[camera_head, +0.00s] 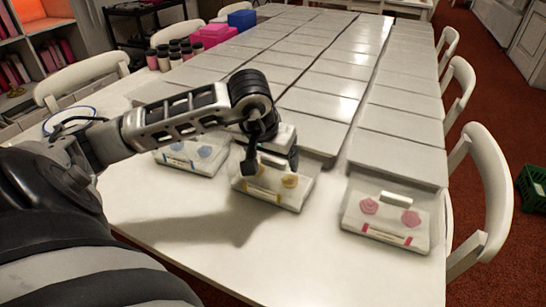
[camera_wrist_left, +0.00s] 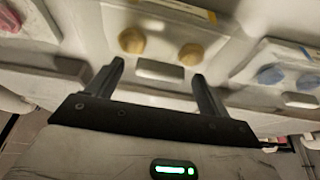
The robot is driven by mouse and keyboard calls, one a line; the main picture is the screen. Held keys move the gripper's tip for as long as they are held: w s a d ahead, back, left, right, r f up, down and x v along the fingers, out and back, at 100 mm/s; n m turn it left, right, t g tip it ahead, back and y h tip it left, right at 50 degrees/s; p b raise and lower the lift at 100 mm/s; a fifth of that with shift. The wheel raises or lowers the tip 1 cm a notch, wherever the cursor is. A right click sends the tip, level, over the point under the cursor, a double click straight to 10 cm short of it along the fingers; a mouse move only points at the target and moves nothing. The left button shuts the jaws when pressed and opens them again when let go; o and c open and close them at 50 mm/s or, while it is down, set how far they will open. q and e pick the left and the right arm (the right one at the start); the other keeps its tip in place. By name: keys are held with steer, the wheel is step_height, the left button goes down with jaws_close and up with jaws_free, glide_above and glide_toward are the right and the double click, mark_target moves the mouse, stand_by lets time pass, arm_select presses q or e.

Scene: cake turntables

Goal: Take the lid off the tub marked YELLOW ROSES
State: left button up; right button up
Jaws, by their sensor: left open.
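The tub with yellow roses (camera_head: 276,196) is the middle of three clear, pale-lidded tubs on the white table; its lettering is too small to read. Two yellow roses show through its top, and it also shows at the top of the left wrist view (camera_wrist_left: 163,46). Its lid looks closed, with a pale raised tab (camera_wrist_left: 160,70) along one edge. My left gripper (camera_head: 272,162) is above this tub, partly hiding it. In the left wrist view its open fingers (camera_wrist_left: 157,70) appear on either side of the tab; contact cannot be told. My right gripper is out of view.
A tub with blue roses (camera_head: 187,155) stands to the left and one with pink roses (camera_head: 388,222) to the right. Rows of flat pale panels (camera_head: 400,134) cover the table behind. White chairs (camera_head: 492,185) line the sides. The front table surface is clear.

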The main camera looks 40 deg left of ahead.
arm_select(q)
steer(key=c, duration=1.1)
steer(key=shift+o, duration=0.2)
steer(key=shift+r, duration=0.1)
